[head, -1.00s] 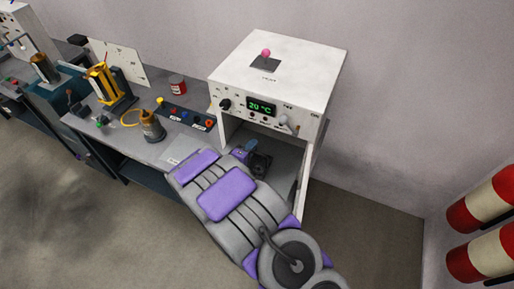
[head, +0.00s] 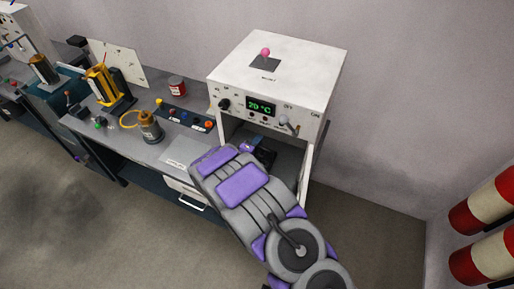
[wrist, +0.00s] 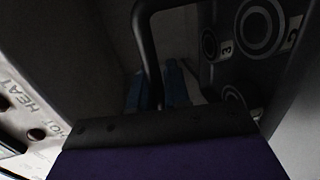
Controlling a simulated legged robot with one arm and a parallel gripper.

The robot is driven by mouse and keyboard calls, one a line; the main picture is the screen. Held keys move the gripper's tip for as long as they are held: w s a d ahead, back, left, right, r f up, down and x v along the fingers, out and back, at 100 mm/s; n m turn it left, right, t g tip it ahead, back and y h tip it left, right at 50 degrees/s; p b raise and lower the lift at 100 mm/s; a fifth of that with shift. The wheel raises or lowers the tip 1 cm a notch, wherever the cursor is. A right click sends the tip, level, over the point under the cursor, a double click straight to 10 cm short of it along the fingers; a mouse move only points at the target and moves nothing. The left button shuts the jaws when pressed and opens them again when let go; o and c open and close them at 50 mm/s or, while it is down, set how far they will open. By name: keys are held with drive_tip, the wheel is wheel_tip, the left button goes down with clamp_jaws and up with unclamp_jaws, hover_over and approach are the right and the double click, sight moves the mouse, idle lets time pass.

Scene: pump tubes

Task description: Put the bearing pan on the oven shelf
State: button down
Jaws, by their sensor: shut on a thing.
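The oven (head: 285,72) is a white box with a pink-knobbed lever on top and a green 20 °C display. Its front is open below the panel, and my arm reaches into that opening. My gripper (wrist: 157,88) shows in the wrist view as blue fingers, dim in shadow, shut at a dark bent handle. The bearing pan (wrist: 228,68) is a dark plate with ring-shaped marks and numbers, beside the fingers on the right. In the head view my arm hides most of the gripper and pan. I cannot tell whether the pan touches the shelf.
Close to the wrist, the oven's white lettered front (wrist: 25,100) fills the left edge.

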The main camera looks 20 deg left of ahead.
wheel_tip(320, 180, down, 3)
drive_tip(key=shift+a+r, duration=0.1)
drive_tip(key=shift+r, duration=0.05)
drive_tip(key=shift+w+f+b, duration=0.2)
drive_tip(key=shift+f+b, duration=0.1)
drive_tip(key=shift+b, duration=0.15)
drive_tip(key=shift+a, duration=0.1)
drive_tip(key=c, duration=1.1)
unclamp_jaws()
drive_tip(key=p+v, duration=0.1)
drive_tip(key=v, duration=1.1)
drive_tip(key=shift+p, duration=0.4)
